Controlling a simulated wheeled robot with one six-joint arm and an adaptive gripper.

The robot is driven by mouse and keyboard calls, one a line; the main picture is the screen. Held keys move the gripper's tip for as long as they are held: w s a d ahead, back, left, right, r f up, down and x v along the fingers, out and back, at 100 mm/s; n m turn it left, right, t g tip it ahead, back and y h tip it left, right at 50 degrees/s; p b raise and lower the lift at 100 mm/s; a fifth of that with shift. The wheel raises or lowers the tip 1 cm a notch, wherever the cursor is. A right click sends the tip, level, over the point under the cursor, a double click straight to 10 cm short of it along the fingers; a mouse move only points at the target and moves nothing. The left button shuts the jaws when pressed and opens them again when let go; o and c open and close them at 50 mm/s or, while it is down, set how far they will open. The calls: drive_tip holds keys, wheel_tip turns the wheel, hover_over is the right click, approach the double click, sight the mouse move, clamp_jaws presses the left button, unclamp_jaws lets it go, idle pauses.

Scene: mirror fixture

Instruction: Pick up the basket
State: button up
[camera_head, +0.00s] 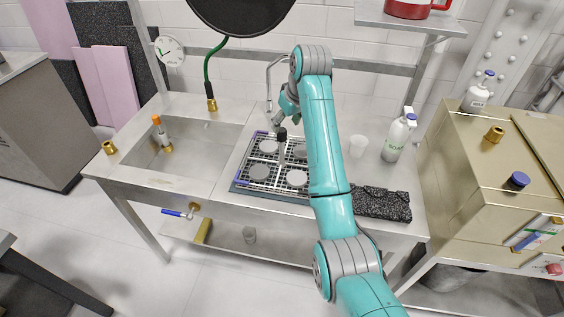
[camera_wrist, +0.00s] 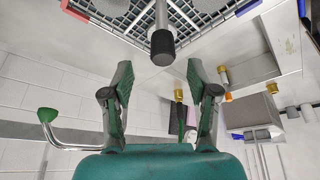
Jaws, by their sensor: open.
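The basket (camera_head: 252,186) is a dark wire-grid tray holding several pale round discs, standing on the metal bench. A thin upright handle with a black grip (camera_head: 282,134) rises from it. In the wrist view the basket's grid (camera_wrist: 218,30) with red and blue corner pieces fills the top, and the black grip (camera_wrist: 162,47) points toward the camera. My gripper (camera_head: 285,108) is just above and behind the grip in the head view, partly hidden by my arm. In the wrist view my gripper (camera_wrist: 160,68) is open and empty, its fingertips either side of the grip's end; contact cannot be told.
A sink (camera_head: 185,160) with an orange-topped item lies left of the basket. A white bottle (camera_head: 397,138), a clear cup (camera_head: 358,146) and a black speckled block (camera_head: 382,203) stand to the right. A tap (camera_head: 270,80) rises behind. A tan cabinet (camera_head: 470,160) stands at the far right.

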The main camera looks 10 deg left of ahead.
sight(282, 130)
drive_tip(key=shift+x, duration=2.65)
drive_tip(key=shift+s, duration=0.1)
drive_tip(key=shift+a, duration=0.1)
drive_tip(key=shift+c, duration=0.2)
clamp_jaws()
drive_tip(key=shift+r, duration=0.1)
